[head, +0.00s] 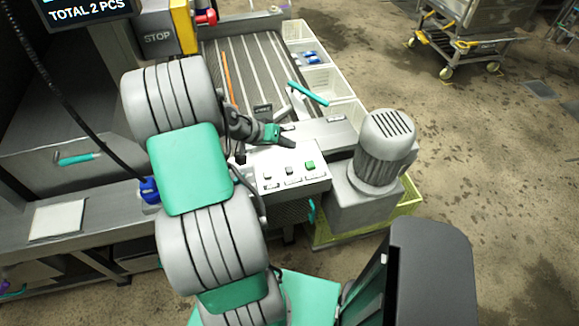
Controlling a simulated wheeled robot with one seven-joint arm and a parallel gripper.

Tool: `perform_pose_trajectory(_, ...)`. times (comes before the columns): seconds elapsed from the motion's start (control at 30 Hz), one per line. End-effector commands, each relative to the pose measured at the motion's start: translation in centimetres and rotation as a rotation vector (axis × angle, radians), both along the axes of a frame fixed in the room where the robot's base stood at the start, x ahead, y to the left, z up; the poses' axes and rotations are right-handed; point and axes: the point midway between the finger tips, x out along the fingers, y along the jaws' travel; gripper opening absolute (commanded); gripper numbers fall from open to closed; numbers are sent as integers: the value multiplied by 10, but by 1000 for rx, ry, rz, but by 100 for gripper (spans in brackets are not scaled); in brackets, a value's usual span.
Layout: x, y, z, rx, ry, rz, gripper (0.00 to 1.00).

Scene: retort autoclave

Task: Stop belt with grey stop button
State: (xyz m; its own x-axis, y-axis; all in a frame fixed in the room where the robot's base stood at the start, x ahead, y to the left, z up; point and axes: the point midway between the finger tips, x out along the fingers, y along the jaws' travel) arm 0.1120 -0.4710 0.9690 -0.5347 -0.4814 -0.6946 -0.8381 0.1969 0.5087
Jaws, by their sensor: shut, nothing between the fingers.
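A white control box (297,183) stands at the near end of the conveyor belt (250,70). Its top carries a row of small buttons: a green button (310,165) at the right, a grey button (290,171) in the middle, and another small dark control (267,175) at the left. Their labels are too small to read. My gripper (290,142) is shut and empty. It appears above the back edge of the control box, behind the buttons in the picture and apart from them; its exact height cannot be told.
A grey motor (382,148) stands right of the control box, above a yellow-green crate (370,228). White bins (322,82) line the belt's right side. A steel cart (465,30) is far right; floor between is clear.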

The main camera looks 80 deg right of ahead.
Motion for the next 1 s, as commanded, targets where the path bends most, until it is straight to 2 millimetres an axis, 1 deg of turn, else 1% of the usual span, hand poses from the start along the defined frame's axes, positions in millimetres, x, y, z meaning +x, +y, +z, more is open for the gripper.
perform_pose_trajectory(0.23, 1, 1, -1, 1, -2, 3, 0)
perform_pose_trajectory(0.37, 1, 1, -8, 3, -1, 3, 0)
perform_pose_trajectory(0.57, 1, 1, -32, 3, -1, 3, 0)
perform_pose_trajectory(0.83, 2, 1, -74, 3, -2, 4, 0)
perform_pose_trajectory(0.9, 2, 1, -83, 3, -2, 4, 0)
perform_pose_trajectory(1.0, 2, 1, -89, 2, -2, 4, 0)
